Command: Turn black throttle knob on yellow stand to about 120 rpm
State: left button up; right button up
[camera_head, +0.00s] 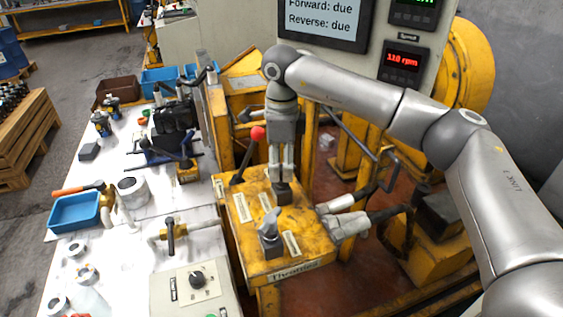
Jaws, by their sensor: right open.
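The yellow stand (230,232) is in the middle of the head view, with a label that seems to read Throttle on its front edge. A grey-and-dark knob (270,238) stands on its top near that label. My right gripper (283,188) points straight down over the stand's top, behind the knob and apart from it. It is open, with its dark tips close to the surface; I cannot tell whether they touch anything. A red readout (402,61) on the panel shows about 110 rpm. My left gripper is not in view.
A black lever with a red ball (258,133) rises at the stand's back left. Metal fittings with black hoses (345,228) lie at its right. A white control box with a black dial (197,281) is at front left. The white table (110,245) holds tools and bins.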

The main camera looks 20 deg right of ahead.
aim_at(281, 166)
notch_tip(281, 166, up, 12)
dwell(0.5)
